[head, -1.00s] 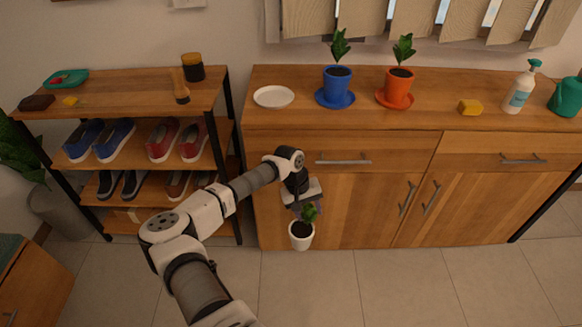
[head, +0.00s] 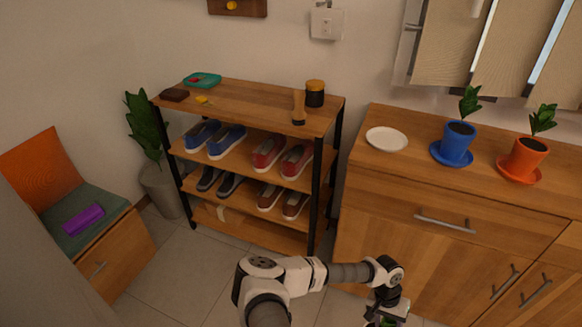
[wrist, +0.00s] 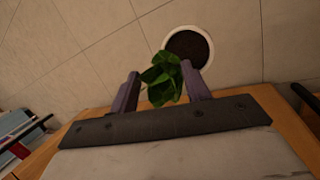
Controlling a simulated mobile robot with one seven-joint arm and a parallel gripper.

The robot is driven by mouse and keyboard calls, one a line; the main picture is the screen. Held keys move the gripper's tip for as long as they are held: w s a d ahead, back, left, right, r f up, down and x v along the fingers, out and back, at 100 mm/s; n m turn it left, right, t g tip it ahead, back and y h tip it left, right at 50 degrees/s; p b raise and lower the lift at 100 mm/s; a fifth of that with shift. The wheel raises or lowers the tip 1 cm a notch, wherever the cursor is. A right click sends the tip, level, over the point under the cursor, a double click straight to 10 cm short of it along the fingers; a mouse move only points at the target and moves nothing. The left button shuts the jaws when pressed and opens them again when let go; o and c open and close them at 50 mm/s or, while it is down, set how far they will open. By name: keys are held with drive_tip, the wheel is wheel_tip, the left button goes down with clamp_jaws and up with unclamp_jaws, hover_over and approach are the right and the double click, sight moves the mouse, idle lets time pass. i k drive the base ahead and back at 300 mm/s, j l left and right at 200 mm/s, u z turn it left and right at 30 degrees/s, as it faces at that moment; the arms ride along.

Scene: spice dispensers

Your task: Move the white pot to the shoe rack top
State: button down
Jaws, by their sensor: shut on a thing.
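The white pot (wrist: 168,36) shows its white rim, dark soil and green plant (wrist: 162,80) in the wrist view. The plant's leaves lie between the two fingers of my gripper (wrist: 160,75), which is shut on the plant; the pot hangs beyond the fingertips. In the head view my gripper (head: 387,311) is at the bottom edge, in front of the cabinet, with only some green leaves visible and the pot cut off. The shoe rack top (head: 245,97) is a wooden board at upper left, well away from my gripper.
On the rack top are a teal dish (head: 203,79), a brown wallet-like block (head: 174,95), a brush (head: 298,108) and a dark jar (head: 315,93). Its middle is clear. The cabinet (head: 400,172) carries a white plate (head: 386,139) and blue and orange pots.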

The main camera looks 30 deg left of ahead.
sight(249, 110)
drive_tip(key=u, duration=0.9)
drive_tip(key=i+u, duration=0.1)
drive_tip(key=u, duration=0.2)
drive_tip(key=i+l+u, duration=0.1)
drive_tip(key=u, duration=0.2)
drive_tip(key=i+l, duration=0.55)
